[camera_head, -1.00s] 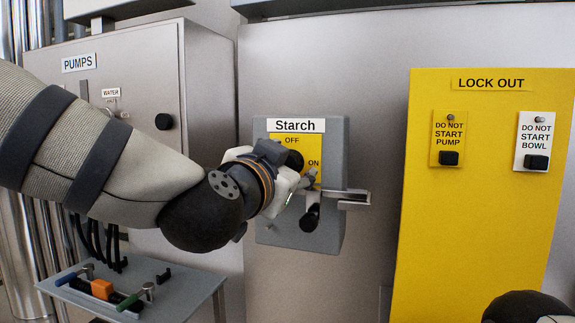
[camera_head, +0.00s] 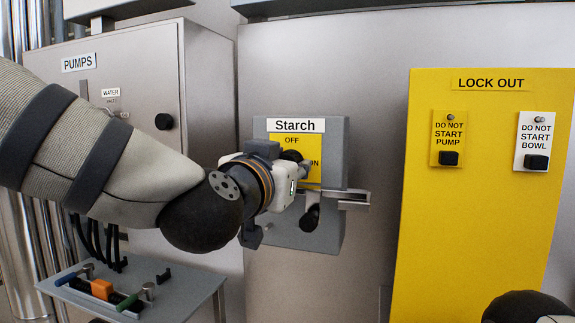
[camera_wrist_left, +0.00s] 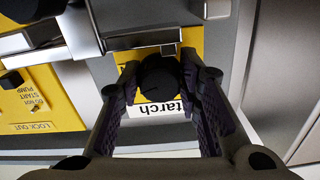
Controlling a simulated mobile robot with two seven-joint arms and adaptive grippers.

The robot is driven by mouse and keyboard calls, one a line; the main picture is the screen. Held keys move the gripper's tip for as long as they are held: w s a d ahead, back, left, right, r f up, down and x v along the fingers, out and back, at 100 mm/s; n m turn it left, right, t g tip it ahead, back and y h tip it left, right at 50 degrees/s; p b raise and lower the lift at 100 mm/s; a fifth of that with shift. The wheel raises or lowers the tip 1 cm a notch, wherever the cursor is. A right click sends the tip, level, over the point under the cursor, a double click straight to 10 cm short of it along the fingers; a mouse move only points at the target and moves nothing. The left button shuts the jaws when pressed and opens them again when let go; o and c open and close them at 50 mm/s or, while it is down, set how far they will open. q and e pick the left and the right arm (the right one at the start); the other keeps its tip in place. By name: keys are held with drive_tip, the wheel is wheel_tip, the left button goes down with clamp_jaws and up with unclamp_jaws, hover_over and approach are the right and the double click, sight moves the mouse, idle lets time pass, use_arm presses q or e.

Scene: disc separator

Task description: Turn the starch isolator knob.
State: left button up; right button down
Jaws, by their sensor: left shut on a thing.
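The starch isolator is a grey box (camera_head: 330,230) labelled "Starch", with a yellow OFF/ON plate (camera_head: 290,141). Its black knob (camera_head: 291,156) is largely hidden by my left gripper (camera_head: 299,162) in the head view. In the left wrist view, which shows the label upside down, the round black knob (camera_wrist_left: 160,80) sits between the two dark fingers of my left gripper (camera_wrist_left: 161,88). The gripper is shut on the knob. The knob's pointer setting is hard to read. My right gripper is out of view.
A metal bracket (camera_head: 352,198) with a black handle (camera_head: 310,216) juts from the box below the knob. A yellow lock-out board (camera_head: 480,220) stands to the right. A grey pumps cabinet (camera_head: 150,70) and a small shelf (camera_head: 188,302) with tools are at left.

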use_arm(q)
drive_tip(key=shift+n, duration=1.5)
drive_tip(key=o, duration=1.1)
drive_tip(key=shift+o, duration=0.2)
drive_tip(key=v, duration=1.2)
